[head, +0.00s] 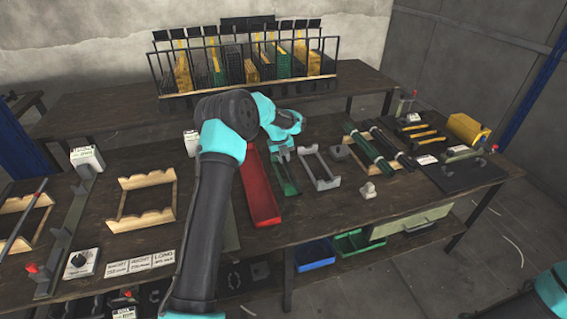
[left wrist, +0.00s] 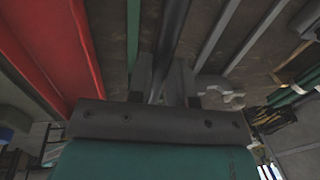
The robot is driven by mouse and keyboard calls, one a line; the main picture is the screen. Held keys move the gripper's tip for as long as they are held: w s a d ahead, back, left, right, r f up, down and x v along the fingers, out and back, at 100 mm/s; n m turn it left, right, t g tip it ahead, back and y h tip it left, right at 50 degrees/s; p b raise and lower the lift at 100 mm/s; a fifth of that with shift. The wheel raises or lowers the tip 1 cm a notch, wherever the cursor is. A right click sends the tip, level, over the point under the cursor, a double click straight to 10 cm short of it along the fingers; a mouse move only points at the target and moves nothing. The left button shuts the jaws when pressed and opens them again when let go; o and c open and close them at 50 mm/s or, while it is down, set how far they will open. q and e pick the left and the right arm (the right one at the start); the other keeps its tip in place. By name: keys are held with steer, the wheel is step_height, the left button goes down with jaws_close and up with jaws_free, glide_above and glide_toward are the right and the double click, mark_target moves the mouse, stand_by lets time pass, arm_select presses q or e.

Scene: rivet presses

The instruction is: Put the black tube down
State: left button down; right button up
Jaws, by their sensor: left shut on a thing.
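In the left wrist view, my left gripper (left wrist: 163,84) is shut on a black tube (left wrist: 172,35), which runs lengthwise between the fingers. In the head view, my left gripper (head: 283,156) is over the green tray (head: 291,188), between the red tray (head: 261,200) and a grey holder (head: 322,183). The held tube is mostly hidden there by the gripper and wrist. I cannot tell whether it touches the tray. The red tray (left wrist: 45,40) and a green edge (left wrist: 118,70) also show left of the fingers in the wrist view. My right gripper is out of view.
Green and black tubes (head: 376,148) lie on a rack to the right. A black mat (head: 462,172) and a yellow block (head: 467,128) are farther right. Wooden cradles (head: 148,180) stand at left.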

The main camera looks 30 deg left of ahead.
arm_select(q)
steer(key=shift+f, duration=1.3)
steer(key=shift+f, duration=0.1)
steer(key=c, duration=1)
jaws_free()
steer(key=shift+c, duration=0.2)
step_height(320, 180, up, 12)
steer(key=s+a, duration=0.1)
steer(key=shift+s+a, duration=0.2)
steer(key=shift+s, duration=0.05)
